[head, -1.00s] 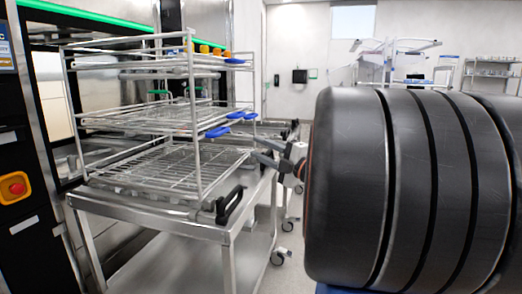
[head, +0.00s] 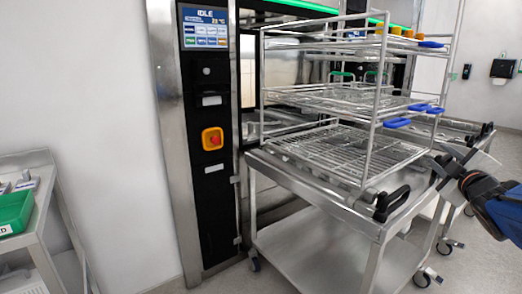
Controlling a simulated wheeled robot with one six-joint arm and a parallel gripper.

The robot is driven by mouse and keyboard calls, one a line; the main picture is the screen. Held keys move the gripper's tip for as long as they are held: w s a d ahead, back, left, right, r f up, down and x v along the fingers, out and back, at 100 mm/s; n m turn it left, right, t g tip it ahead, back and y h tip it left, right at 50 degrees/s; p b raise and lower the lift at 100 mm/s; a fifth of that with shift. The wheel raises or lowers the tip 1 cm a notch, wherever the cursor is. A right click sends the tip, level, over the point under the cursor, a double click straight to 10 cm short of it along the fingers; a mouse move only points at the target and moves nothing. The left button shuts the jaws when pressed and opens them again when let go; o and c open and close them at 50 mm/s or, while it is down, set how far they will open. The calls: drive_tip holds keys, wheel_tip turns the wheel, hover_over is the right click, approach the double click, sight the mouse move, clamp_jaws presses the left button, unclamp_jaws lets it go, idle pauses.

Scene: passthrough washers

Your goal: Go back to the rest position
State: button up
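My gripper (head: 460,162) is at the right side of the head view, beside the right end of the cart (head: 315,190). Its two fingers are spread apart with nothing between them. It is close to the black handle (head: 391,203) and the lower blue clips (head: 397,123) of the rack, and appears apart from them. The wire rack (head: 366,135) has several levels and stands upright on the cart top, in front of the washer (head: 208,130).
The washer panel has a screen reading IDLE (head: 204,27) and a red emergency button (head: 213,139). A metal side table (head: 30,172) with a green bin (head: 14,212) stands at the left. Open floor lies between that table and the cart.

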drive_tip(key=s+a+f+m+g+y, duration=0.4)
drive_tip(key=s+a+f+m+g, duration=0.5)
drive_tip(key=s+a+f, duration=1.1)
drive_tip(key=s+f+g, duration=0.2)
drive_tip(key=s+g, duration=0.1)
drive_tip(key=s, duration=0.1)
drive_tip(key=shift+s+a+f+m+g, duration=0.2)
drive_tip(key=shift+s+a+m+g, duration=0.1)
drive_tip(key=shift+m+g, duration=0.1)
drive_tip(key=shift+w, duration=0.1)
